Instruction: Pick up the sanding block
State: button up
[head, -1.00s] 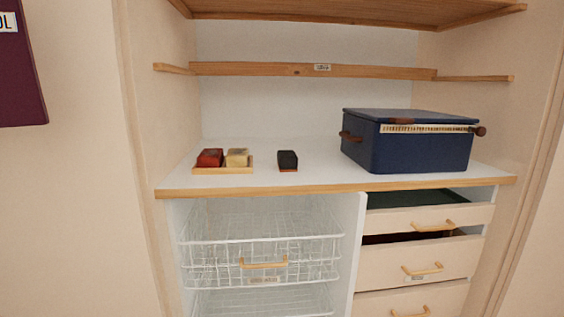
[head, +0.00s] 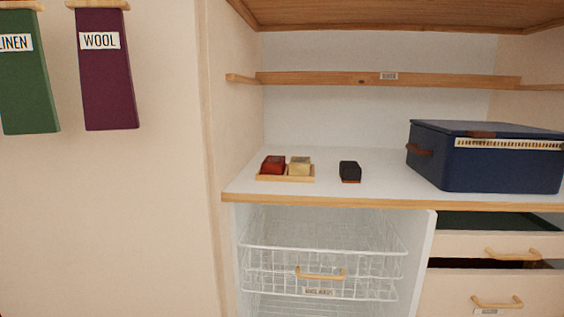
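A small dark block with a reddish-brown base, which looks like the sanding block (head: 349,171), sits on the white counter (head: 330,190) of the closet alcove. It stands apart from its neighbours, between a small wooden tray and a blue case. My gripper does not show in the head view.
A wooden tray (head: 286,179) holds a red block (head: 273,165) and a yellowish block (head: 300,165). A blue case (head: 485,160) stands at the right. A shelf rail (head: 390,78) crosses above. Below are a wire basket (head: 322,260) and partly open drawers (head: 495,247). Green (head: 28,80) and purple (head: 107,70) hanging panels are at left.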

aim_at(350, 172)
jog(key=i+l+z, duration=0.1)
jog(key=i, duration=0.4)
jog(key=i+l+z, duration=0.1)
jog(key=i+l, duration=0.2)
jog(key=i, duration=0.25)
